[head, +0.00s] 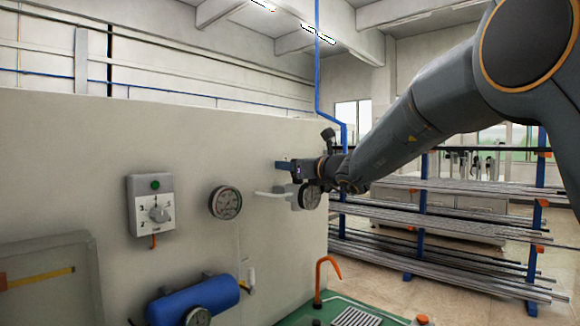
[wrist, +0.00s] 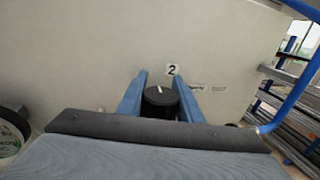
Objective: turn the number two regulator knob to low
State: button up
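In the wrist view the number two regulator knob (wrist: 161,102) is black and round with a short white mark near its top edge. A white label with a black 2 (wrist: 173,70) is on the wall just above it. My gripper (wrist: 161,77) has its two blue fingers parted, one on each side of the knob; I cannot tell whether they touch it. In the head view my gripper (head: 283,165) is at the wall near its right end, above a round gauge (head: 309,195). The knob cannot be made out there.
A larger gauge (head: 225,203) and a grey dial box (head: 152,205) with a green button are on the wall to the left. A blue tank (head: 192,300) and an orange hook (head: 321,280) are below. Racks of metal bars (head: 440,240) stand right; a blue pipe (wrist: 293,87) is near my gripper.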

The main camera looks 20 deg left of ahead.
jog(key=shift+c, duration=1.4)
jog(key=shift+n+g+y, duration=0.3)
jog(key=shift+g, duration=0.1)
jog(key=s+n+g, duration=0.1)
jog(key=n+g, duration=0.2)
jog(key=g, duration=0.2)
jog(key=s+n+g+y+p, duration=0.1)
jog(key=n+g, duration=0.2)
jog(key=g, duration=0.1)
jog(key=s+n+g+y+p, duration=0.1)
jog(key=n+g, duration=0.2)
jog(key=g, duration=0.2)
jog(key=shift+s+a+f+n+g, duration=0.1)
jog(key=shift+s+a+n+g, duration=0.05)
jog(key=shift+a+n+g, duration=0.2)
jog(key=shift+s+d+n+g+h+p, duration=0.15)
jog(key=shift+s+n+g+p, duration=0.1)
jog(key=shift+n+g, duration=0.4)
jog(key=shift+s+n+g+h+p, duration=0.15)
jog(key=shift+n+g+p, duration=0.2)
jog(key=shift+g, duration=0.45)
